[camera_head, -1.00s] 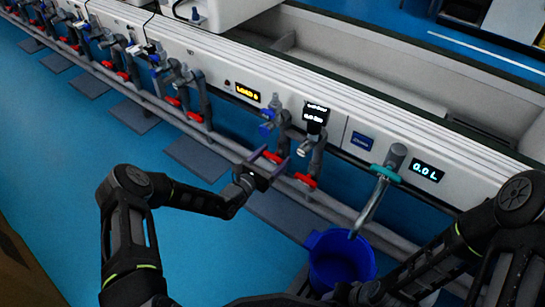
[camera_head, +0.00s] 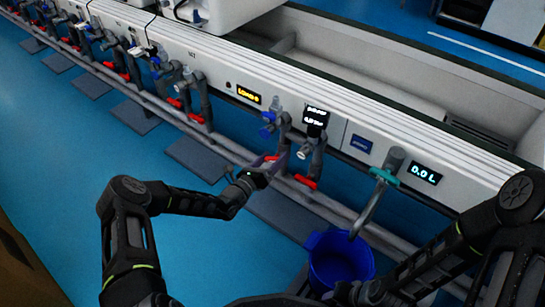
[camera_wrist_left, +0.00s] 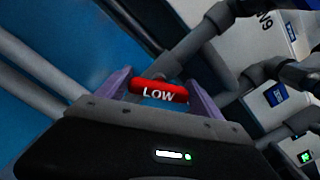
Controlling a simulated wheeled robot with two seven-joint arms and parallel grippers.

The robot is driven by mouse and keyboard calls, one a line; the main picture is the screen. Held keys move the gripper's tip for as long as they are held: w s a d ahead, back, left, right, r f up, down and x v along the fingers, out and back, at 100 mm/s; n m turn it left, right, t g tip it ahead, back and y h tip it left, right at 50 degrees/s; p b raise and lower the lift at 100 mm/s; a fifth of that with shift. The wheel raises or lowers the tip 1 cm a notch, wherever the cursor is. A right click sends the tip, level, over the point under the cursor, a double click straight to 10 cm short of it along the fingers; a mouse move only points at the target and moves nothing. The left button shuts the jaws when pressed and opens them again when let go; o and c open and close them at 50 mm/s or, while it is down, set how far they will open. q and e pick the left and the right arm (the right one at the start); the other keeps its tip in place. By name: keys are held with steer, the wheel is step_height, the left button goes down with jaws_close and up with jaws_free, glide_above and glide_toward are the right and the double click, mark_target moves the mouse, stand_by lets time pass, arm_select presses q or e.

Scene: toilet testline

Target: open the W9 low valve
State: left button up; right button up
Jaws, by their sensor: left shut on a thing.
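The low valve is a red handle marked LOW (camera_wrist_left: 158,91) in the left wrist view, on a grey pipe. It lies between the two purple fingers of my left gripper (camera_wrist_left: 160,92), which is shut on it. In the head view my left gripper (camera_head: 268,168) is at the lower pipes beneath the blue-handled tap (camera_head: 268,124), and it partly hides the red handle.
Another red handle (camera_head: 305,181) sits close to the right on the same pipework. A blue bucket (camera_head: 340,262) stands below a grey spout (camera_head: 371,205). Displays (camera_head: 425,173) line the white panel. The blue floor at left is open.

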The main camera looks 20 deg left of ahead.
arm_select(q)
steer(key=n, duration=0.5)
steer(key=shift+f+n, duration=0.15)
steer(key=shift+n, duration=0.25)
steer(key=n, duration=0.3)
steer(key=shift+f, duration=0.1)
steer(key=shift+n, duration=1.4)
steer(key=o, duration=1.4)
steer(key=shift+c, duration=0.2)
steer(key=shift+s+a, duration=0.1)
